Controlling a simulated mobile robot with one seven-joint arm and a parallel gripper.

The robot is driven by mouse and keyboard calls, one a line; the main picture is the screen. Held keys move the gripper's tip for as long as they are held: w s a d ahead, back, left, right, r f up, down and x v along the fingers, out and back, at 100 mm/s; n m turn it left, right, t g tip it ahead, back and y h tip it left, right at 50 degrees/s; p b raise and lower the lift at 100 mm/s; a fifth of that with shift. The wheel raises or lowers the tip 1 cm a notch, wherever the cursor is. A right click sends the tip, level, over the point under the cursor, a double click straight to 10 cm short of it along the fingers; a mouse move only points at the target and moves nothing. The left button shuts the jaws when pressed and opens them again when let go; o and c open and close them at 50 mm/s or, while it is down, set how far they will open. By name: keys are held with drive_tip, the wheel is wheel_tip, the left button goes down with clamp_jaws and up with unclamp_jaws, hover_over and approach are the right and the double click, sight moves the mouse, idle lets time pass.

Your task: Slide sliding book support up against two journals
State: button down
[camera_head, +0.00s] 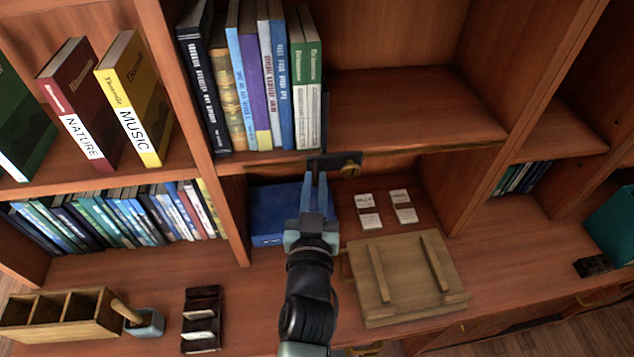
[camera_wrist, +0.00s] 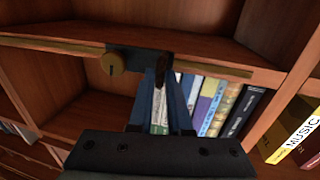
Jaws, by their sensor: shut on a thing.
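The sliding book support (camera_head: 347,162) is a dark plate with a round brass knob on the shelf's front rail, with a thin dark upright beside the books. It also shows in the wrist view (camera_wrist: 135,62). The two journals (camera_head: 307,95) are green and white and stand upright at the right end of the book row. In the wrist view the journals (camera_wrist: 160,115) are partly hidden behind my fingers. My gripper (camera_head: 315,178) is shut on the support's dark part, left of the knob in the head view; its fingertips also show in the wrist view (camera_wrist: 166,80). Any small gap between upright and journals cannot be told.
More books (camera_head: 255,80) stand left of the journals. The shelf to the right of the support (camera_head: 410,105) is empty. Below are a blue box (camera_head: 275,212), two small cards (camera_head: 385,208) and a wooden board (camera_head: 405,275). A shelf divider (camera_head: 205,130) stands at the left.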

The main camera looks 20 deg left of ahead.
drive_tip(key=shift+r, duration=0.1)
drive_tip(key=c, duration=0.9)
unclamp_jaws()
drive_tip(key=shift+s+d+f+b, duration=0.25)
drive_tip(key=shift+s+b, duration=0.1)
drive_tip(key=shift+s, duration=0.15)
drive_tip(key=b+v, duration=0.5)
drive_tip(key=v, duration=0.6)
drive_tip(key=shift+s+d+r, duration=0.15)
drive_tip(key=shift+s+r, duration=0.05)
drive_tip(key=shift+s, duration=0.2)
